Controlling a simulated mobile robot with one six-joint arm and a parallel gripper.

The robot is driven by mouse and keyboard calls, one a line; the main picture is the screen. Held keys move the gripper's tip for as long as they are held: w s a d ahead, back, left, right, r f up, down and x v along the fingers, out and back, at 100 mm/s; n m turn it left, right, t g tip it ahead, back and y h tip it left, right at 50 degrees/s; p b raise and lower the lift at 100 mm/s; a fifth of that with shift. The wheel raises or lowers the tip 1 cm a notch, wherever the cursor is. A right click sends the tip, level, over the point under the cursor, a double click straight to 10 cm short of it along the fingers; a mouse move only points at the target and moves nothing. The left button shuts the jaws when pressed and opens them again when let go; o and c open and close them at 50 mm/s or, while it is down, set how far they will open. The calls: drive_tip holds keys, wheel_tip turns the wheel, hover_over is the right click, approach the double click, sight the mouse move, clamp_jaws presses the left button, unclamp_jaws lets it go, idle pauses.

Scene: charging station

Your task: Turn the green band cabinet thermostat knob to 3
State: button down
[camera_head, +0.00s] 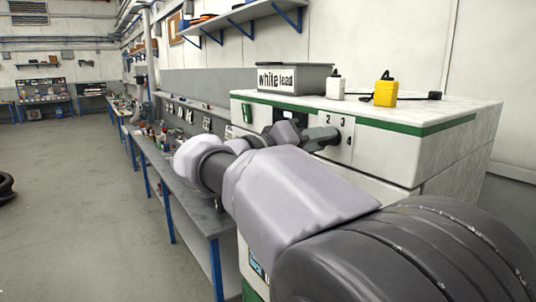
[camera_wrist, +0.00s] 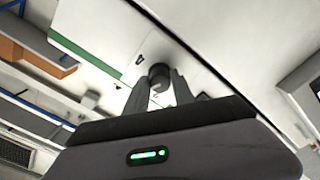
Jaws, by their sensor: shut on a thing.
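The white cabinet (camera_head: 385,150) with a green band along its top edge stands right of centre in the head view, and its front (camera_wrist: 100,25) fills the upper part of the wrist view. The dark round thermostat knob (camera_head: 337,137) is on its front, beside printed digits 2, 3 and 4. My gripper (camera_head: 325,138) is at the knob. In the wrist view the knob (camera_wrist: 160,72) sits between the two fingertips of my gripper (camera_wrist: 160,82), which is shut on it. The knob's pointer cannot be made out, so its setting is unclear.
On the cabinet top stand a grey box labelled "white lead" (camera_head: 295,79), a white bottle (camera_head: 336,86) and a yellow bottle (camera_head: 385,91).

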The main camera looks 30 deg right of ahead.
drive_tip(key=shift+m+b, duration=0.5)
drive_tip(key=shift+m, duration=0.1)
drive_tip(key=c, duration=1.1)
unclamp_jaws()
drive_tip(key=shift+o, duration=0.2)
drive_tip(key=s+a+p, duration=0.1)
drive_tip(key=a+p, duration=0.3)
drive_tip(key=a, duration=1.3)
drive_tip(key=shift+s+a, duration=0.15)
drive_tip(key=shift+a, duration=0.05)
